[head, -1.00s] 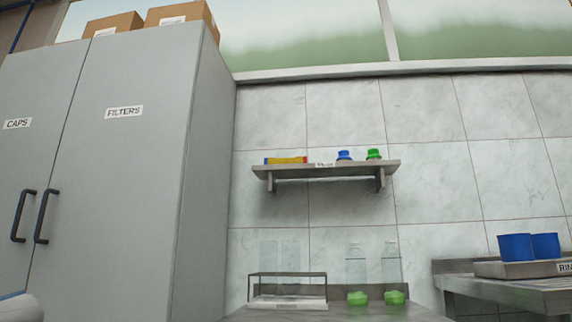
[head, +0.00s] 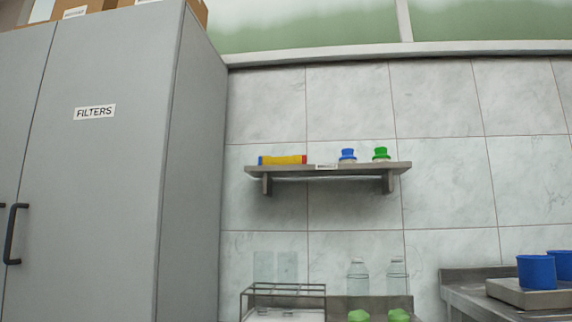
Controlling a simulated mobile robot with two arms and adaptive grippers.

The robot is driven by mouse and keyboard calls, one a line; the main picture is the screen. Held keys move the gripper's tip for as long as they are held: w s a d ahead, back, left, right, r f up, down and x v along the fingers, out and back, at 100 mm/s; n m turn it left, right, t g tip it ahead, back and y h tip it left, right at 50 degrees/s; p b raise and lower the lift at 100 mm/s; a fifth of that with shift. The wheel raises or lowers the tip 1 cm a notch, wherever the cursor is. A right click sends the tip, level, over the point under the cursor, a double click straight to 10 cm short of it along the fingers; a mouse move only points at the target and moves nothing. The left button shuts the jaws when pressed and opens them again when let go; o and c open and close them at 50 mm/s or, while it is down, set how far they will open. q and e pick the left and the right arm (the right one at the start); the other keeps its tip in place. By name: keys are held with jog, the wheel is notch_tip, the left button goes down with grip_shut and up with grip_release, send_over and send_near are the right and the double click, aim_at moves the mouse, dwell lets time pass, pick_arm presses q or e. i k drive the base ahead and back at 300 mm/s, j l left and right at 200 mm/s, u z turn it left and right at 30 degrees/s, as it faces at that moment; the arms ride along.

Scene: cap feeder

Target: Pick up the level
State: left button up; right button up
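The level (head: 283,160) is a yellow bar with a red end and a blue end. It lies on the left part of the wall shelf (head: 330,170), in the head view. Neither of my grippers is in view.
A blue-capped item (head: 348,156) and a green-capped item (head: 381,154) stand on the shelf to the right. Below are a wire rack (head: 284,290), clear bottles (head: 358,275) and green items (head: 358,315). A grey cabinet (head: 110,190) stands left; a bench with blue cups (head: 537,271) stands right.

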aim_at(297, 159)
jog(key=i+l+u, duration=0.15)
jog(key=i+u, duration=0.25)
jog(key=i+l+u, duration=0.25)
jog(key=u, duration=0.15)
